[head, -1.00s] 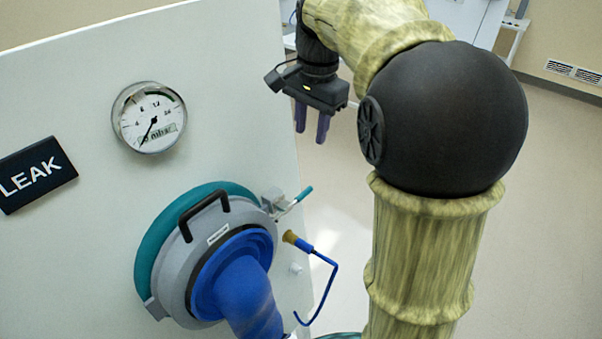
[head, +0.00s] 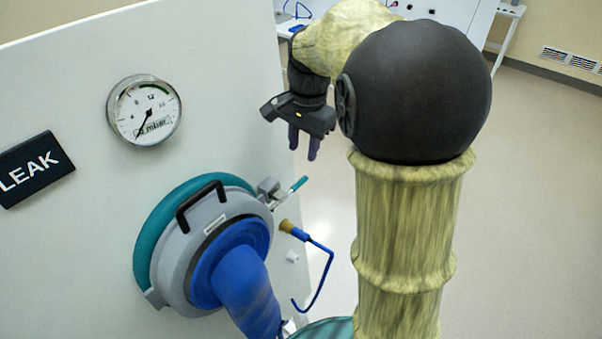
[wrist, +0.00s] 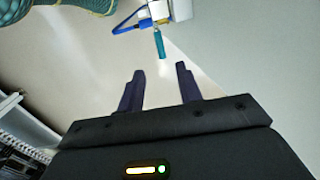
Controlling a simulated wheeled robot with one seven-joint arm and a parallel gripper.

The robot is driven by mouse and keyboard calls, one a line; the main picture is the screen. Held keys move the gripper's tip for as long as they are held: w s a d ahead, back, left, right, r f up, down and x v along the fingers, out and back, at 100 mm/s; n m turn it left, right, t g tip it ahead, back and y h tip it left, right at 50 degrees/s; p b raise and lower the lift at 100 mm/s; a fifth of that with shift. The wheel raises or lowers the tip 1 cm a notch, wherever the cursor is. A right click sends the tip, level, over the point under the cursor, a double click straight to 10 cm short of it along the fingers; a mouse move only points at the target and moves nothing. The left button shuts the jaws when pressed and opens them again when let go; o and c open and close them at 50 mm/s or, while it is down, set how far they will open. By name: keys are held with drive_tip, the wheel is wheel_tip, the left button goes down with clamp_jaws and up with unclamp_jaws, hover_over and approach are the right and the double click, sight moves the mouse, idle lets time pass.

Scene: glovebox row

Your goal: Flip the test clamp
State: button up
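The test clamp, a small grey block with a teal-tipped lever (head: 290,192), sits at the upper right rim of the round port on the white panel. The lever points up and right. In the wrist view its teal handle (wrist: 159,45) shows at the top, just beyond the fingertips. My gripper (head: 303,147) is above the lever, apart from it, with its dark purple fingers pointing down. In the wrist view my gripper (wrist: 160,70) is open with nothing between the fingers.
The port has a grey ring door (head: 172,262), black handle (head: 203,203) and blue sleeve (head: 245,290). A brass-and-blue fitting with a bent blue hose (head: 325,270) is below the clamp. A gauge (head: 144,110) and LEAK sign (head: 32,170) are left. Floor on the right is clear.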

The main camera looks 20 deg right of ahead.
sight(300, 181)
drive_tip(key=f, duration=0.3)
drive_tip(key=f+p, duration=0.1)
drive_tip(key=f, duration=0.5)
drive_tip(key=shift+w+a+f, duration=0.25)
drive_tip(key=shift+w+f, duration=0.1)
drive_tip(key=shift+f, duration=0.05)
clamp_jaws()
